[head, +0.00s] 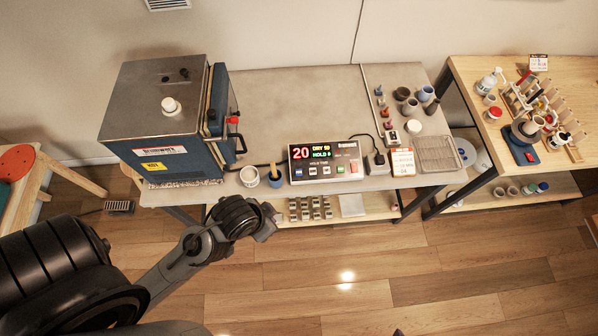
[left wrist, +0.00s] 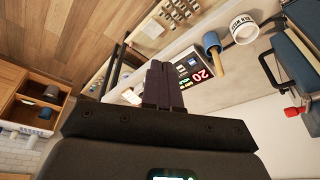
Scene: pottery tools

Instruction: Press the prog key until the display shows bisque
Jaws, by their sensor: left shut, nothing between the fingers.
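The kiln controller (head: 326,180) stands near the front edge of the grey table, a dark box with a row of keys along its lower front. Its display (head: 311,152) shows a red 20, a yellow line that seems to read DRY, and a green HOLD line. The key labels are too small to read, so I cannot tell which is prog. My left gripper (head: 276,219) is shut and empty, in front of the table edge and apart from the controller. In the left wrist view its fingers (left wrist: 163,78) hide part of the controller (left wrist: 187,67). My right gripper is out of view.
A blue kiln (head: 165,165) stands at the table's left. A white mug (head: 249,177) and a blue cup with a tool (head: 275,180) stand left of the controller. A black adapter (head: 376,163) and cards are to its right. The table behind the controller is clear.

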